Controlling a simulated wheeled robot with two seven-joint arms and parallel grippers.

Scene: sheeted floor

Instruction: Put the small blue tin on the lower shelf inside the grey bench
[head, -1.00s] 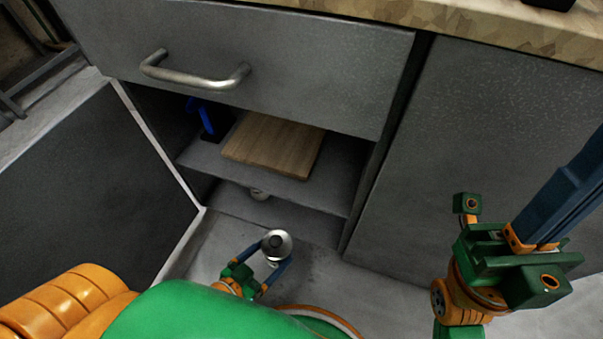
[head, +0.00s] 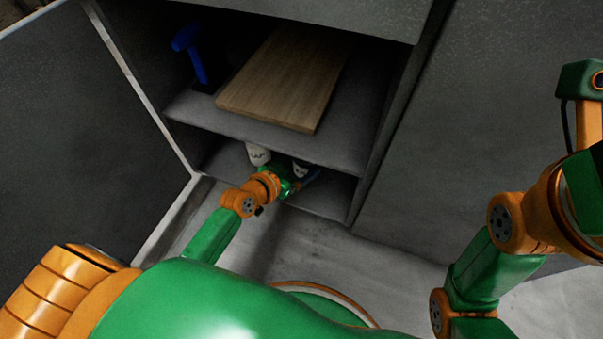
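The grey bench (head: 410,25) stands open, with its lower shelf (head: 318,203) at floor level under a middle board. My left arm reaches into the lower opening from the front.
A white can with dark lettering (head: 257,154) stands on the lower shelf, left of the tin. A wooden board (head: 283,80) and a blue-handled object (head: 195,55) are on the middle shelf (head: 225,122). The open door (head: 75,150) bounds the left side.

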